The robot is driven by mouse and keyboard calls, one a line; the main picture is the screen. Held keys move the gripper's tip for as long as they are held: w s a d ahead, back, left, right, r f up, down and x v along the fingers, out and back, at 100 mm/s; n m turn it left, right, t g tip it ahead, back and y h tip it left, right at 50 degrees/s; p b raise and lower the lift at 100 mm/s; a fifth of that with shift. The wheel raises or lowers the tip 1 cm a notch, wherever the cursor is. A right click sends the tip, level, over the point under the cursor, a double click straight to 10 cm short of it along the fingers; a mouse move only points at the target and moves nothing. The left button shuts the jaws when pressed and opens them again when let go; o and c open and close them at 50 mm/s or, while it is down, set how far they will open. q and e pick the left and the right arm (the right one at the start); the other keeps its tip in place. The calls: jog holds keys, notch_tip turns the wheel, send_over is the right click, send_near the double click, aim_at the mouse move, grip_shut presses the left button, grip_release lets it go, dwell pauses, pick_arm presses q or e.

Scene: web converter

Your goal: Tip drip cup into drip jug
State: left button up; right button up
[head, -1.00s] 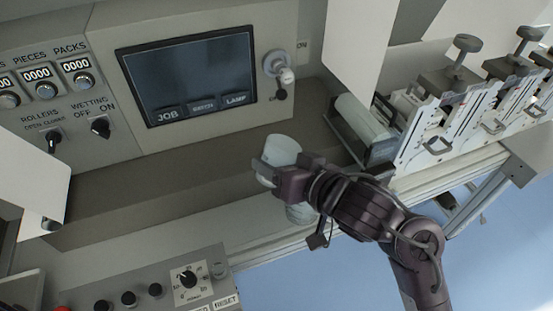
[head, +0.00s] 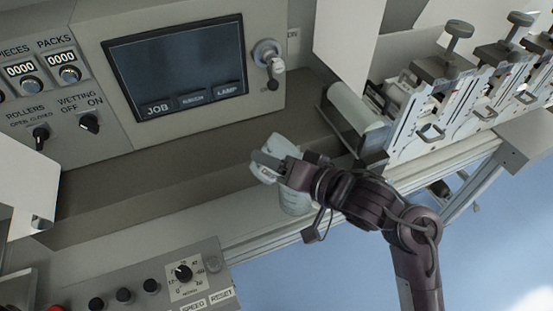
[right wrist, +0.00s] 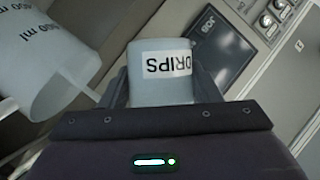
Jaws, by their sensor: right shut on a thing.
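My right gripper (head: 271,163) is shut on the white drip cup (head: 265,174). In the right wrist view the cup (right wrist: 160,92) sits between the two fingers, with its DRIPS label upside down. The pale drip jug (head: 295,201) stands just below and right of the gripper in the head view, partly hidden by it. Its millilitre markings show at the left of the right wrist view (right wrist: 45,65), apart from the cup there. I cannot tell what is inside either vessel. My left gripper is not in view.
A control panel with a dark screen (head: 178,72) stands behind the ledge (head: 150,180). A pale roller (head: 358,112) and several clamp units (head: 440,110) are to the right. A knob box (head: 130,285) is at the front left. The ledge left of the cup is clear.

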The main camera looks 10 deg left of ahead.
jog(key=shift+f+m+y, duration=0.15)
jog(key=shift+m+y, duration=0.15)
jog(key=shift+m, duration=0.1)
jog(key=shift+r, duration=0.25)
jog(key=shift+d+r+m+y, duration=0.1)
jog(key=shift+r+m+y, duration=0.2)
jog(key=shift+m, duration=0.35)
jog(key=shift+r+m+y, duration=0.25)
jog(key=shift+m+y, duration=0.05)
jog(key=shift+m, duration=0.35)
jog(key=shift+w+d+r+m+y+p, duration=0.15)
jog(key=shift+r+m+y+p, duration=0.4)
jog(key=shift+p, duration=1)
jog(key=shift+w+d+r+m+y+p, duration=0.15)
jog(key=shift+m+p, duration=0.7)
jog(key=shift+p, duration=0.65)
jog(key=shift+f, duration=0.1)
